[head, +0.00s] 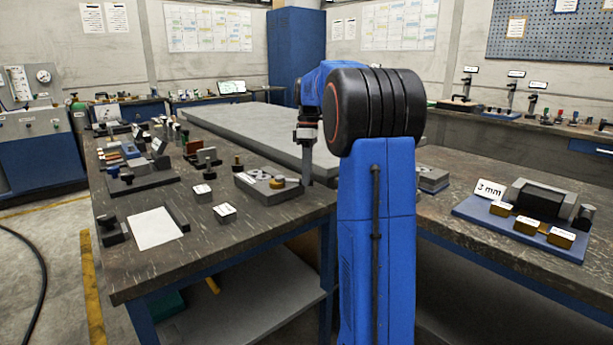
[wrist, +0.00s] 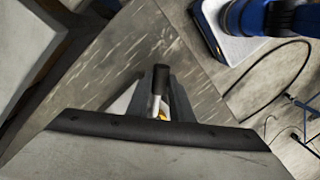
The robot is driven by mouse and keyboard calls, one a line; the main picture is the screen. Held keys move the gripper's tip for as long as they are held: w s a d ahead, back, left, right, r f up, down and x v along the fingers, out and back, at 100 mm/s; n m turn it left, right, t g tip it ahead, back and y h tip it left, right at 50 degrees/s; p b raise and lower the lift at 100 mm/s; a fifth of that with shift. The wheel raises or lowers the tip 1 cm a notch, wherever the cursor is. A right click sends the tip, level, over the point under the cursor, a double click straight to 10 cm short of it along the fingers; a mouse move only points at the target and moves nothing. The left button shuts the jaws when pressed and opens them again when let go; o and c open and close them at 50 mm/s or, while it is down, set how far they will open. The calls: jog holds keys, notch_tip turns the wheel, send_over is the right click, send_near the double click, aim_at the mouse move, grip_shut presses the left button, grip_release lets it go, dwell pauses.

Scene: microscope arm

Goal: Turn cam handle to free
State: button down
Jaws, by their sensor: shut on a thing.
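My gripper (head: 307,168) points down at the right end of a grey metal fixture block (head: 262,193) on the workbench. In the wrist view, my gripper (wrist: 160,100) is shut on a short light rod with a black grip, which I take to be the cam handle (wrist: 160,78). The black end sticks out beyond the fingers. A bit of brass shows between the fingers, below the rod. The handle's exact angle cannot be told.
A thick grey slab (head: 250,127) lies just behind the fixture. Small labelled blocks (head: 224,213) and a white sheet (head: 155,228) lie to the left. A blue tray (head: 470,212) with a 3 mm sign stands on the right. The bench front is mostly clear.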

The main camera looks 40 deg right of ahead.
jog(key=c, duration=1.6)
grip_release()
jog(key=shift+w+d+r, duration=0.4)
jog(key=shift+r, duration=2.45)
jog(key=shift+w+d+r, duration=0.35)
jog(key=shift+d+r, duration=0.1)
jog(key=shift+r, duration=2.35)
jog(key=shift+w+d+r, duration=0.4)
jog(key=shift+r, duration=2.45)
